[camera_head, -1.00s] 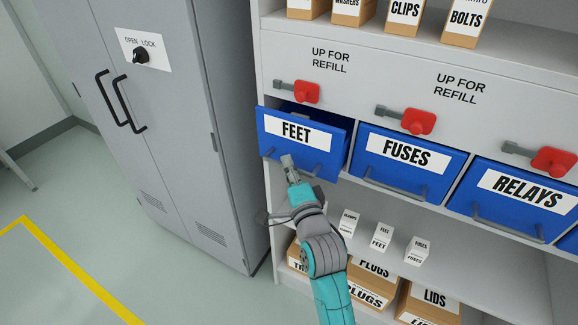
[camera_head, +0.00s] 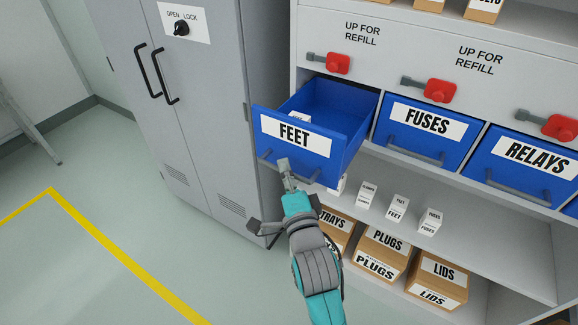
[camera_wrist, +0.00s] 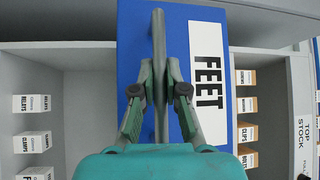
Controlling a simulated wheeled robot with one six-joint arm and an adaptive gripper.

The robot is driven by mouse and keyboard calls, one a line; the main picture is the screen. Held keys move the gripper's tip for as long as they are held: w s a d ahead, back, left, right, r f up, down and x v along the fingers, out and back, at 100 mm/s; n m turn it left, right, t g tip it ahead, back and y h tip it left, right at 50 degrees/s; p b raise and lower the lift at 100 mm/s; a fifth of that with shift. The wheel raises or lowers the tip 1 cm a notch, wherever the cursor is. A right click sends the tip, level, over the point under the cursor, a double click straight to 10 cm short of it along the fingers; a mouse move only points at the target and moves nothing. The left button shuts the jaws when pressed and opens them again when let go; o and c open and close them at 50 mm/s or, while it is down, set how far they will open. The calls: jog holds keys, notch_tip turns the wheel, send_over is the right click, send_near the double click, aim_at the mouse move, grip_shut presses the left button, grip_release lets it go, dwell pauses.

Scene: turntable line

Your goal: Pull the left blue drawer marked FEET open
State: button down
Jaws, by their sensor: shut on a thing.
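The blue FEET drawer (camera_head: 328,108) stands well out of the cabinet in the head view, with its inside showing and a small white item (camera_head: 298,118) near its front. Its white FEET label also shows in the wrist view (camera_wrist: 208,72). My gripper (camera_head: 285,170) is at the drawer's front, below the label. In the wrist view my gripper (camera_wrist: 159,75) is shut on the grey bar handle (camera_wrist: 158,35), one finger on each side. In the head view the handle is partly hidden by the gripper.
The blue FUSES (camera_head: 427,130) and RELAYS (camera_head: 520,168) drawers are shut to the right. Red latches (camera_head: 338,63) sit above the drawers. A grey locker (camera_head: 190,110) stands close on the left. Cartons (camera_head: 382,255) and small boxes (camera_head: 397,208) fill shelves below.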

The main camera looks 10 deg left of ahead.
jog(key=c, duration=1.2)
grip_release()
jog(key=v, duration=1.2)
jog(key=shift+f, duration=0.1)
